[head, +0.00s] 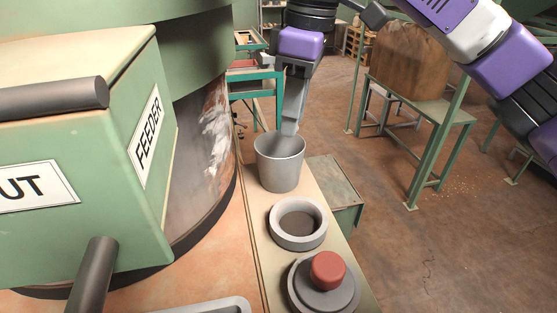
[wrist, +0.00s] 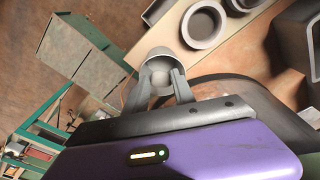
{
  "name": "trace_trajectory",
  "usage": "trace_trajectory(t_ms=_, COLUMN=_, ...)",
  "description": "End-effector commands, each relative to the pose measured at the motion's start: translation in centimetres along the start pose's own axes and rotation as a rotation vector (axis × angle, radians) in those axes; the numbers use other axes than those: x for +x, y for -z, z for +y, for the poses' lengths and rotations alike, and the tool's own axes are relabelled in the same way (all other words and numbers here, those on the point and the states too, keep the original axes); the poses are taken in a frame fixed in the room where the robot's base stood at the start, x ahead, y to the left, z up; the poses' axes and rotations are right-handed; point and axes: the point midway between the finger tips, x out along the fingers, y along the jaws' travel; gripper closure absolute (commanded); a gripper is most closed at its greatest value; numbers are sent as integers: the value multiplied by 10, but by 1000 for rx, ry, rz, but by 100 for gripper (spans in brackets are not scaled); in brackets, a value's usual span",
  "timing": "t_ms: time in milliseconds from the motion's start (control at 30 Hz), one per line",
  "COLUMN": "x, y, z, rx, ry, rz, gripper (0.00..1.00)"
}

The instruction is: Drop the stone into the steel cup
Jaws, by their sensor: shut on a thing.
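The steel cup (head: 280,168) stands upright on the narrow ledge beside the green feeder, with its mouth open upward. My gripper (head: 290,128) points down over the cup, its fingertips at the mouth near the far rim. In the wrist view, the two fingers of my gripper (wrist: 162,76) are closed on a rounded grey stone (wrist: 160,84), seen against the cup's opening. The cup (wrist: 160,54) shows just beyond the fingertips there. The stone cannot be made out in the head view. How deep the fingertips reach into the cup is hard to tell.
A shallow grey ring-shaped dish (head: 298,240) and a red knob (head: 327,270) on a round grey base sit nearer on the ledge. The green feeder (head: 70,150) blocks the left. A green box (head: 337,195) stands right of the ledge.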

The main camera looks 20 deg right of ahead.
Motion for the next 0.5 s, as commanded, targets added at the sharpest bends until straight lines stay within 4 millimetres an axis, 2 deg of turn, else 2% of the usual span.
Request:
trace_trajectory(t_ms=200, x=21, y=-3, z=0, rx=2, ry=0, rz=0, gripper=100)
trace_trajectory(t_ms=500, x=25, y=-3, z=0, rx=2, ry=0, rz=1, gripper=100)
